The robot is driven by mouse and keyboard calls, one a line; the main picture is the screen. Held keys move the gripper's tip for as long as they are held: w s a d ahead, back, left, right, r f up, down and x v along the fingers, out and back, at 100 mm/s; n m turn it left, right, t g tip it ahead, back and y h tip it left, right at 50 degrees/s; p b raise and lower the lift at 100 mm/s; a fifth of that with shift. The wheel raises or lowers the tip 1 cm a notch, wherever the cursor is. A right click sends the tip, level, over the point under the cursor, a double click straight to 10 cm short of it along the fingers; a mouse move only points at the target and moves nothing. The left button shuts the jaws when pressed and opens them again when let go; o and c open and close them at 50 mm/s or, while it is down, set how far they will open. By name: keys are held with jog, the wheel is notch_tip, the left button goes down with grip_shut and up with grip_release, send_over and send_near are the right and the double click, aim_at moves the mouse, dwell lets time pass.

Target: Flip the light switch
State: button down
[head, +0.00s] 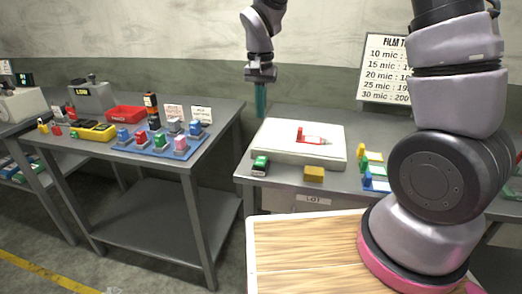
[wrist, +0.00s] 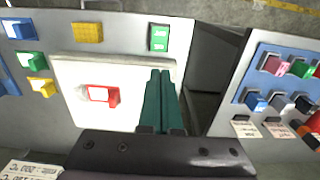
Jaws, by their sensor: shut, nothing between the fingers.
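My gripper (head: 261,115) hangs with its teal fingers pointing down, shut and empty, by the back left corner of a white slab (head: 274,134) on the right-hand table. In the wrist view, the fingers (wrist: 160,73) overlap the slab's edge (wrist: 135,72); I cannot tell their height above it. A red and white piece (head: 313,138) lies on the slab; it also shows in the wrist view (wrist: 100,96). A small green and dark block (head: 260,165) sits at the table's front left, also in the wrist view (wrist: 158,38). I cannot tell which thing is the light switch.
A yellow block (head: 314,174) and several coloured clips (head: 373,172) stand along the front of this table. A gap separates it from the left table (head: 222,108), which holds a blue tray (head: 186,151) and a red bin (head: 126,114). A film sign (head: 385,70) stands behind.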

aim_at(261, 158)
notch_tip(261, 158, down, 14)
jog(key=shift+r, duration=0.1)
dwell(0.5)
jog(key=shift+w+d+f, duration=0.1)
jog(key=shift+w+f, duration=0.05)
jog(key=shift+f, duration=0.1)
dwell(0.5)
jog(key=shift+s+a+r, duration=0.15)
jog(key=shift+s, duration=0.25)
jog(key=shift+s+a+r, duration=0.15)
jog(key=shift+s, duration=0.25)
